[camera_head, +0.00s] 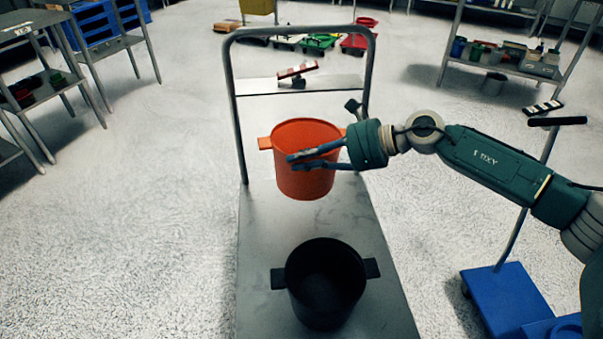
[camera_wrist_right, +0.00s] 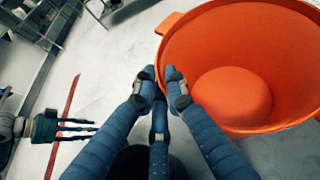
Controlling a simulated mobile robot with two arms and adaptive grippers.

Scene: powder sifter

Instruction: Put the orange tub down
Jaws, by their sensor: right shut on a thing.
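The orange tub (camera_head: 298,185) is upright over the flat deck of the grey cart (camera_head: 260,250), behind the black tub (camera_head: 325,285), and looks raised above the deck. My right gripper (camera_head: 318,158) comes from the right and is shut on the tub's near right side. In the right wrist view the orange tub (camera_wrist_right: 235,95) is empty, and my right gripper's fingers (camera_wrist_right: 160,80) meet at its rim. The exact contact is partly hidden. My left gripper (camera_wrist_right: 78,130) shows only in the right wrist view, with its fingers apart and nothing between them.
The cart's upright handle frame (camera_head: 300,30) stands behind the orange tub. A blue trolley (camera_head: 505,295) stands at the right. Shelves (camera_head: 500,65) are at the back right, and coloured bins (camera_head: 320,42) lie on the floor at the back. The deck around the black tub is bare.

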